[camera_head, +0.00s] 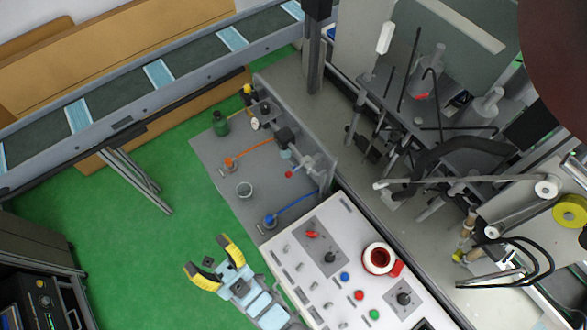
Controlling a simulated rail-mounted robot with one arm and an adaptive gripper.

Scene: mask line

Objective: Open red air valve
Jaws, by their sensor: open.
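A small red part (289,174), which looks like the red air valve's handle, sits by pale fittings (303,164) near the right side of the grey plate. It is too small to tell whether the valve is open or shut. My gripper (204,252) has yellow fingers spread apart with nothing between them. It is over the green floor, left of the white control panel and below and left of the red part, well apart from it.
The white panel (340,290) has several buttons. A conveyor (190,55) carries blue masks. Machinery (430,120) fills the right.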

